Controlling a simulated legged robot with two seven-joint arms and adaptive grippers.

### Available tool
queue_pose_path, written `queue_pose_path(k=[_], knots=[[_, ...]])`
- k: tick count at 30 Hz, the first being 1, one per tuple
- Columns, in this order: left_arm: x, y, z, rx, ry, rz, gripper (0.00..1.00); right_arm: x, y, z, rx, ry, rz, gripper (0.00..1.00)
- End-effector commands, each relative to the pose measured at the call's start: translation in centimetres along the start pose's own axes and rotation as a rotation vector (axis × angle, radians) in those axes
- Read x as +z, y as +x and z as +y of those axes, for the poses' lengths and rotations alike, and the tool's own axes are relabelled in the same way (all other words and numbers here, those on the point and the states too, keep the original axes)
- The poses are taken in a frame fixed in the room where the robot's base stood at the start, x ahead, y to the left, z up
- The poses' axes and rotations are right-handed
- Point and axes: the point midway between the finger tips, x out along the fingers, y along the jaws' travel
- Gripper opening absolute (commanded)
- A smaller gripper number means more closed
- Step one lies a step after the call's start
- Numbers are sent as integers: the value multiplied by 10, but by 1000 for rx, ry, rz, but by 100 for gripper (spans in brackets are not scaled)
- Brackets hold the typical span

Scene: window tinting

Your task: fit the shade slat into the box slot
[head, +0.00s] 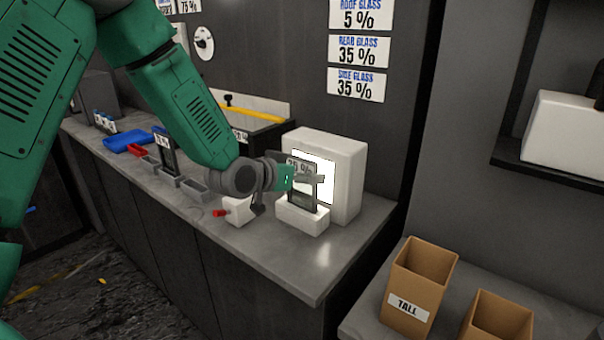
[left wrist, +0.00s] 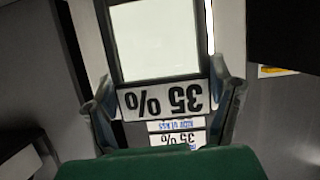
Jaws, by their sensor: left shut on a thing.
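The shade slat (head: 302,194) is a dark-framed upright plate with a white 35 % label, in front of a lit white panel. My left gripper (head: 311,179) is shut on its upper part. In the left wrist view, the fingers of my left gripper (left wrist: 165,98) flank the slat's label (left wrist: 163,100), which appears upside down. The white slot box (head: 302,217) stands on the counter directly below the slat. The slat's lower end meets the top of the box, but I cannot tell how deep it sits in the slot. My right gripper is out of view.
The white light panel (head: 351,168) stands right behind the box. A small white block with a red knob (head: 220,213) is to the left. Further left are grey holders (head: 194,188) and a blue tray (head: 128,139). A cardboard bin marked TALL (head: 407,311) is lower right.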

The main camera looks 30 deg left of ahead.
Motion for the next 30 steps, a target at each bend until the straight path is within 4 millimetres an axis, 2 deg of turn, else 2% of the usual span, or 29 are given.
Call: queue_pose_path(k=[20, 21, 22, 30], knots=[[17, 7, -1, 0, 0, 0, 41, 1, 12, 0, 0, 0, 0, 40], [16, 6, -1, 0, 0, 0, 89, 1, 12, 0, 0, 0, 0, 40], [15, 6, -1, 0, 0, 0, 99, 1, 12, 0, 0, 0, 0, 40], [15, 6, -1, 0, 0, 0, 99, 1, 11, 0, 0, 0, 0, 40]])
